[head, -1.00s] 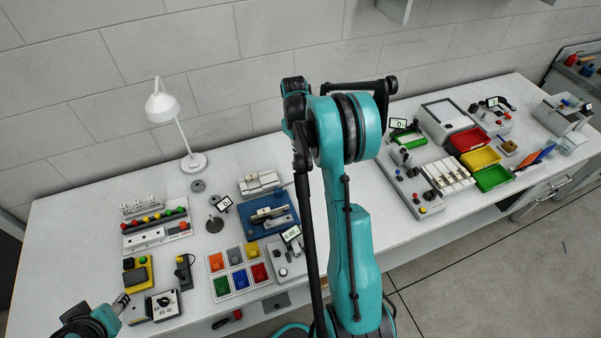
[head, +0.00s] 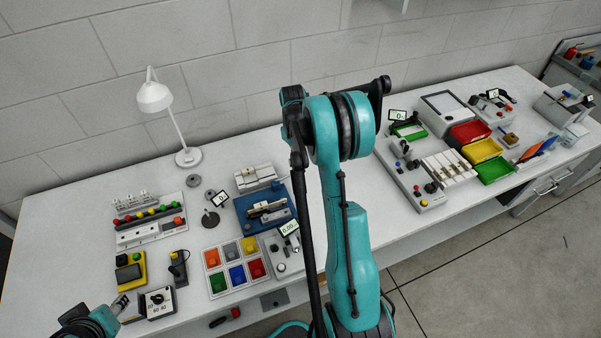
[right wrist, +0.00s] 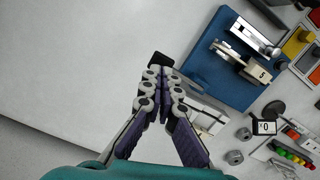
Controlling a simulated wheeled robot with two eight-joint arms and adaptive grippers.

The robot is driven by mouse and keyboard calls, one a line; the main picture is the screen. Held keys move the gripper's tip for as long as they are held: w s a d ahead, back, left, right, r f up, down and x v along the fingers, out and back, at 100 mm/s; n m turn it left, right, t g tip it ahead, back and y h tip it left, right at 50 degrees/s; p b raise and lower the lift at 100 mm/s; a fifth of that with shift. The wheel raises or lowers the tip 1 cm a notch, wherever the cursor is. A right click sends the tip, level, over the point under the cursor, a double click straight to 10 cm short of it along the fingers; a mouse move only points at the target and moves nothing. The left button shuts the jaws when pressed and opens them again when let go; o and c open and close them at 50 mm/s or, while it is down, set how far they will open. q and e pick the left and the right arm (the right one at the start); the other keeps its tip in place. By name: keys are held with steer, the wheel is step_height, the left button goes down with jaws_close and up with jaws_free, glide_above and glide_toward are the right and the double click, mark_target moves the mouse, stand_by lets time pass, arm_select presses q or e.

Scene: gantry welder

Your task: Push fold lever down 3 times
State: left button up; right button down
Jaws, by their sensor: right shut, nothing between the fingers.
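A blue fixture (head: 240,214) with metal bars stands on the bench left of my right arm. It also shows in the right wrist view (right wrist: 205,75), carrying a long pale bar (right wrist: 242,62) with an S-like mark. I cannot tell for certain which part is the fold lever. A small display (head: 220,198) by the fixture appears to read 0.
A white lamp (head: 187,158) stands behind the fixture. A tray of coloured blocks (head: 236,267) lies in front of it. A panel of coloured buttons (head: 150,220) is at left. Red, yellow and green bins (head: 483,150) and a grey panel (head: 431,199) are at right.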

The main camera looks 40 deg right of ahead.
steer(key=shift+f, duration=0.25)
step_height(320, 180, down, 4)
steer(key=b, duration=0.3)
steer(key=shift+f, duration=0.1)
steer(key=shift+r, duration=0.2)
steer(key=w, duration=0.1)
steer(key=w+r, duration=0.1)
steer(key=w, duration=0.1)
steer(key=shift+r, duration=0.1)
